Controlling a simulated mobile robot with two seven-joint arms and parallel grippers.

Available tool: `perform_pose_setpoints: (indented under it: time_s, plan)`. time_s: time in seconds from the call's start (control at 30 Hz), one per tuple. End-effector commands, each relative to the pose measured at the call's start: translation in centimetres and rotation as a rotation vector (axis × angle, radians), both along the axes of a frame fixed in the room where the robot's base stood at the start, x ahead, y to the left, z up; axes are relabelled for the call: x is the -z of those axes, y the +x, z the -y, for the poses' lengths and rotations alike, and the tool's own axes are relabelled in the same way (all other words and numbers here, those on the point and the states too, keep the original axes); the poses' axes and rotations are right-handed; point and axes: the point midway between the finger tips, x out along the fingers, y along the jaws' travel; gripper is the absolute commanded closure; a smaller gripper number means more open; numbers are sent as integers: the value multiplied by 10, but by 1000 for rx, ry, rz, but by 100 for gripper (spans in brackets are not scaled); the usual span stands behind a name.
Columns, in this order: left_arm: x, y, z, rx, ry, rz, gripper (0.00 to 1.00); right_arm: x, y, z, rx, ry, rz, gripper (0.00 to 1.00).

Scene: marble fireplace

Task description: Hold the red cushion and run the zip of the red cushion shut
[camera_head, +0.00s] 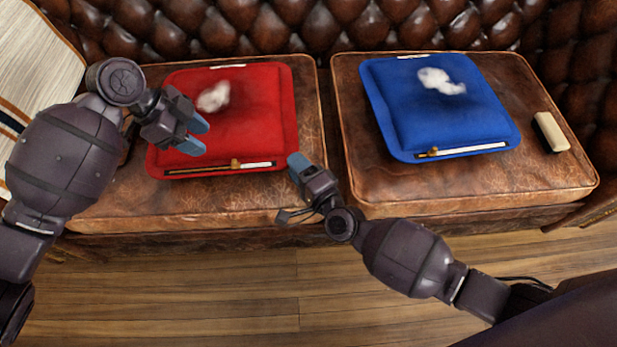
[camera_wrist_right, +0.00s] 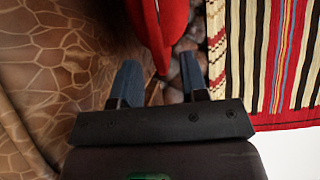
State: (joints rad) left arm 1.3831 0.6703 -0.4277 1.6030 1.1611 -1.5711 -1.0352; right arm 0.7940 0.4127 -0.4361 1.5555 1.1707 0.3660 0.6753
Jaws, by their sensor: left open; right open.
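The red cushion (camera_head: 255,105) lies flat on the left leather seat. Its zip (camera_head: 200,169) runs along the front edge; a small brass-coloured pull (camera_head: 235,163) sits right of the middle. Left of the pull the line is dark; right of it a pale strip shows. My left gripper (camera_head: 201,134) is open over the cushion's left part, with nothing between its fingers; whether it touches the cloth is unclear. My right gripper (camera_head: 297,164) is open just off the cushion's front right corner.
A white tuft (camera_head: 214,97) lies on the red cushion. A blue cushion (camera_head: 440,105) with a similar zip and another white tuft (camera_head: 440,82) lies on the right seat (camera_head: 460,190). A cream-and-dark block (camera_head: 551,132) is right of it. A striped textile (camera_head: 35,55) stands at left.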

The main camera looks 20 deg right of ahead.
Motion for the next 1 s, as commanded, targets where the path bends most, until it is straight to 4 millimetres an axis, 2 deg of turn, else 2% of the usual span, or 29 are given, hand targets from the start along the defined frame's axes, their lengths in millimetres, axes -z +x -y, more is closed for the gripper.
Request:
perform_pose_setpoints:
  time_s: [0.1, 0.3, 0.5, 0.77, 1.0]
  plan:
    - [0, 0, 0, 0, 0, 0, 57, 0, 18, -6, 0, 0, 1, 60]
    - [0, 0, 0, 0, 0, 0, 57, 0, 39, -14, -1, 0, 1, 60]
    - [0, 0, 0, 0, 0, 0, 57, 0, 47, -17, -1, 1, 0, 60]
    - [0, 0, 0, 0, 0, 0, 57, 0, 47, -17, 0, 1, 0, 60]
    - [0, 0, 0, 0, 0, 0, 57, 0, 47, -17, 0, 0, 0, 95]
